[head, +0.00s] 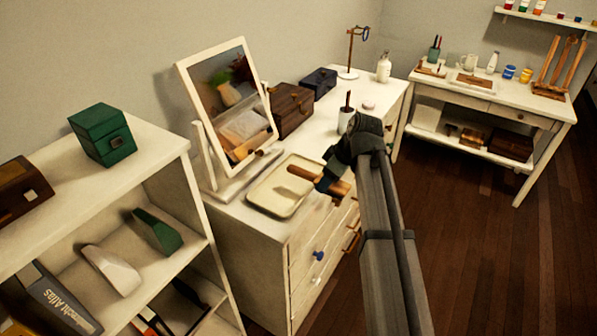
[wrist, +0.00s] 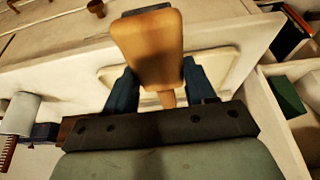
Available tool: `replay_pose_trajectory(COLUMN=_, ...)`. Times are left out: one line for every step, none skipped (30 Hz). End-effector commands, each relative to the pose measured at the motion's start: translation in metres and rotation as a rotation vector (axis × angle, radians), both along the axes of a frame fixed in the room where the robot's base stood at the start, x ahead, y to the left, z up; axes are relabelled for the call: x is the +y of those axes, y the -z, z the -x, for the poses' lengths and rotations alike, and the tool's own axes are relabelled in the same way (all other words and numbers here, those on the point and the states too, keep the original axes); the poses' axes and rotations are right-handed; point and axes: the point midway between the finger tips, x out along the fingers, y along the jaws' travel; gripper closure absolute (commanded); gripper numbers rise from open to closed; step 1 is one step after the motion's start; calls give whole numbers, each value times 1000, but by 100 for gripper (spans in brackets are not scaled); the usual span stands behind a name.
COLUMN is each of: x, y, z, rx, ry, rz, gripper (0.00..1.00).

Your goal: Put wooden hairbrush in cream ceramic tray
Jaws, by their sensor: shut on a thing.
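The wooden hairbrush (head: 302,173) is held in my gripper (head: 326,183), above the dresser top at the right side of the cream ceramic tray (head: 272,196). In the wrist view the brush's broad wooden back (wrist: 148,45) fills the space ahead of my gripper (wrist: 158,90), with a narrower part between the two dark blue fingers. The tray (wrist: 226,60) shows behind and below the brush there, partly hidden by it. The tray is a shallow rounded rectangle and looks empty in the head view. The brush's bristles cannot be made out.
A tilting mirror (head: 232,100) stands behind the tray. A brown box (head: 291,108), a dark box (head: 320,82) and a cup (head: 346,118) stand farther back on the dresser (head: 250,245). A shelf unit (head: 150,150) is at the left.

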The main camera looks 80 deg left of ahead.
Motion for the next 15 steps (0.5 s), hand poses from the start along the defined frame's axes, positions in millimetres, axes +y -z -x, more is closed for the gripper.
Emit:
replay_pose_trajectory(x=10, y=-1, z=8, rx=0, ry=-2, rz=0, gripper=80)
replay_pose_trajectory(x=15, y=-1, z=12, rx=0, ry=-1, rz=0, gripper=80)
replay_pose_trajectory(x=19, y=-1, z=17, rx=0, ry=-1, rz=0, gripper=80)
replay_pose_trajectory(x=22, y=-1, z=20, rx=0, ry=-1, rz=0, gripper=80)
replay_pose_trajectory(x=25, y=-1, z=23, rx=0, ry=-1, rz=0, gripper=80)
replay_pose_trajectory(x=28, y=0, z=27, rx=0, ry=-1, rz=0, gripper=80)
replay_pose_trajectory(x=31, y=0, z=29, rx=0, ry=-1, rz=0, gripper=80)
replay_pose_trajectory(x=32, y=0, z=31, rx=1, ry=0, rz=1, gripper=80)
replay_pose_trajectory(x=34, y=0, z=33, rx=0, ry=1, rz=0, gripper=80)
replay_pose_trajectory(x=35, y=0, z=34, rx=0, ry=1, rz=0, gripper=80)
replay_pose_trajectory(x=35, y=0, z=34, rx=0, ry=1, rz=0, gripper=80)
replay_pose_trajectory(x=36, y=0, z=35, rx=0, ry=1, rz=0, gripper=80)
replay_pose_trajectory(x=36, y=0, z=36, rx=0, ry=1, rz=0, gripper=80)
replay_pose_trajectory(x=37, y=0, z=36, rx=0, ry=1, rz=0, gripper=80)
replay_pose_trajectory(x=39, y=0, z=38, rx=0, ry=1, rz=0, gripper=80)
